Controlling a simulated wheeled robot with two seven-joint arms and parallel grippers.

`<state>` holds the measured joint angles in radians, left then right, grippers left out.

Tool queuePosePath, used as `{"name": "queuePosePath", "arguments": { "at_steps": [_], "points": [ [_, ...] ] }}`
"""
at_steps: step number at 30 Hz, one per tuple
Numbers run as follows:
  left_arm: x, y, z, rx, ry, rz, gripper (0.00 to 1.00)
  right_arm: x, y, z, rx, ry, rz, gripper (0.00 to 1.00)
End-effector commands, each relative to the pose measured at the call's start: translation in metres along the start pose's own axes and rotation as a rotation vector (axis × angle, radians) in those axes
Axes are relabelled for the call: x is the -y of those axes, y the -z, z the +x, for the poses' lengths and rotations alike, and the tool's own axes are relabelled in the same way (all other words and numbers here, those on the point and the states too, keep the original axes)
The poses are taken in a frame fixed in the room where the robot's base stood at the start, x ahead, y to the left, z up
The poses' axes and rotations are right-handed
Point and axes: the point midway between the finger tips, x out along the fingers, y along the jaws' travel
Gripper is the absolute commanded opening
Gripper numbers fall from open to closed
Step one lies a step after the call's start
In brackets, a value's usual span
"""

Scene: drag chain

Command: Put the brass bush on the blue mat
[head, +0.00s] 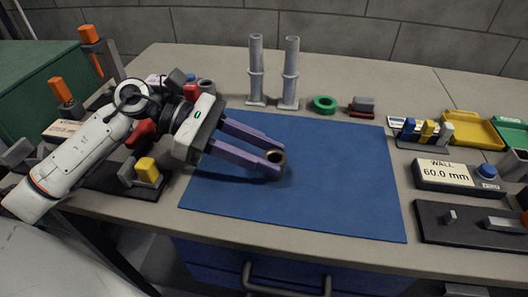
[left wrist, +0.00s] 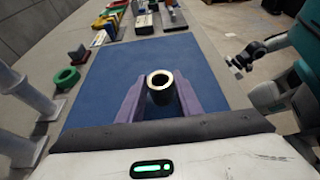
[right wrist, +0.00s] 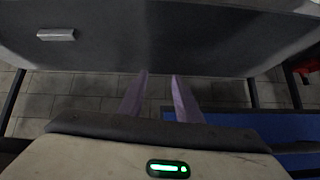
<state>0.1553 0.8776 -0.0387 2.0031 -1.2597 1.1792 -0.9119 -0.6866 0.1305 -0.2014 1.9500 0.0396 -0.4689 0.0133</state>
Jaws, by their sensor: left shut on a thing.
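The brass bush (head: 275,157) is a short hollow cylinder with a brass rim. My left gripper (head: 272,168) is shut on it, its purple fingers on either side of the bush. The left wrist view shows the bush (left wrist: 160,84) upright between the fingertips (left wrist: 160,95). The blue mat (head: 330,195) lies flat on the table, and the bush is over its left-middle part. I cannot tell whether the bush touches the mat. My right gripper (right wrist: 160,85) shows only in the right wrist view, with its fingers apart and nothing between them.
Two grey posts (head: 256,70) stand behind the mat, with a green ring (head: 324,103) beside them. A gauge block marked 60.0 mm (head: 455,176) and a yellow tray (head: 473,130) are at the right. A yellow-topped fixture (head: 147,170) is at the left. Most of the mat is clear.

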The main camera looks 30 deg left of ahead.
Motion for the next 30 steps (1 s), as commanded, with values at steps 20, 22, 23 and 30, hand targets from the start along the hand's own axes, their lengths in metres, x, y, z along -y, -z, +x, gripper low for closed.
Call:
{"name": "queuePosePath", "arguments": {
  "at_steps": [20,22,23,30],
  "points": [
    [0.000,0.002,0.001,-0.003,0.002,-0.002,0.54,0.000,0.000,0.000,0.000,0.000,0.000,0.31],
    [0.000,0.002,0.001,-0.003,0.002,-0.002,0.54,0.000,0.000,0.000,0.001,0.000,-0.001,0.31],
    [0.000,0.002,0.001,-0.003,0.002,-0.002,0.54,0.000,0.000,0.000,0.001,0.000,-0.001,0.31],
    [-0.001,0.005,-0.020,-0.006,-0.003,-0.003,0.54,0.011,0.016,-0.002,-0.018,0.017,-0.012,0.31]
  ]
}}
